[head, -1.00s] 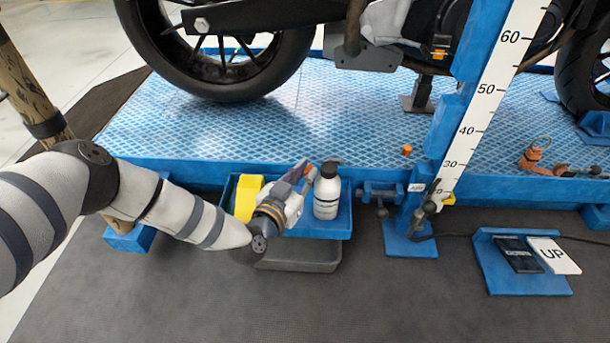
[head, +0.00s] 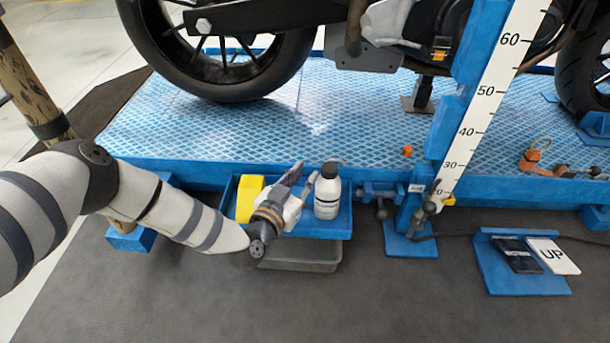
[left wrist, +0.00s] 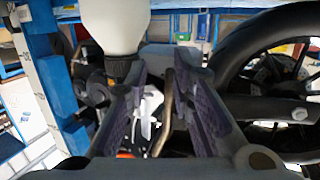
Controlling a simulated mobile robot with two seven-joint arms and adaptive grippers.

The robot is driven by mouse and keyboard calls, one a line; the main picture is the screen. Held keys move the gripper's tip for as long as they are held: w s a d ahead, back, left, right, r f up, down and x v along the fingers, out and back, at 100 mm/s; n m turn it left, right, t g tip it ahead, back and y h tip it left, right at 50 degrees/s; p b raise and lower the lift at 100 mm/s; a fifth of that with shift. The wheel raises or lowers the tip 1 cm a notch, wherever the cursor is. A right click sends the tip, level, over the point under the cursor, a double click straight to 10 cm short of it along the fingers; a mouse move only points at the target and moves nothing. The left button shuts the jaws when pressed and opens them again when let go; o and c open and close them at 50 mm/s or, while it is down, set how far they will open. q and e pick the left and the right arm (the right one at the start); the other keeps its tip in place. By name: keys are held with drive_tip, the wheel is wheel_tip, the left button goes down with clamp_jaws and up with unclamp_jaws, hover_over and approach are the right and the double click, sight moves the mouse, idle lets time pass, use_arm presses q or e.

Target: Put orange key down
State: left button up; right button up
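My left gripper (head: 303,172) is over the blue tray (head: 318,232) on the platform's front side, between a yellow object and a white bottle. In the left wrist view its two fingers (left wrist: 168,105) stand apart, with nothing clearly held between them. The orange key cannot be made out for certain. A small patch of orange (left wrist: 125,155) shows low between the fingers in that view, but I cannot tell what it is. My right gripper is not in view.
The white bottle (head: 327,193) with a black cap stands close right of the gripper. The yellow object (head: 249,199) is to its left. A motorcycle wheel (head: 225,60) stands on the blue platform (head: 330,115) behind. A small orange piece (head: 407,151) lies on the platform.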

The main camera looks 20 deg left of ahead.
use_arm(q)
drive_tip(key=s+a+r+p, duration=0.1)
drive_tip(key=s+p, duration=0.2)
drive_tip(key=s, duration=0.8)
drive_tip(key=shift+r+p, duration=0.25)
drive_tip(key=shift+p, duration=0.15)
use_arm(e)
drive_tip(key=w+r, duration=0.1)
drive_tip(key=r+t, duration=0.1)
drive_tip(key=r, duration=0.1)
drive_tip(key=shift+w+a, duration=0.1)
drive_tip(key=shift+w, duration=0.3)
use_arm(q)
drive_tip(key=shift+w, duration=0.1)
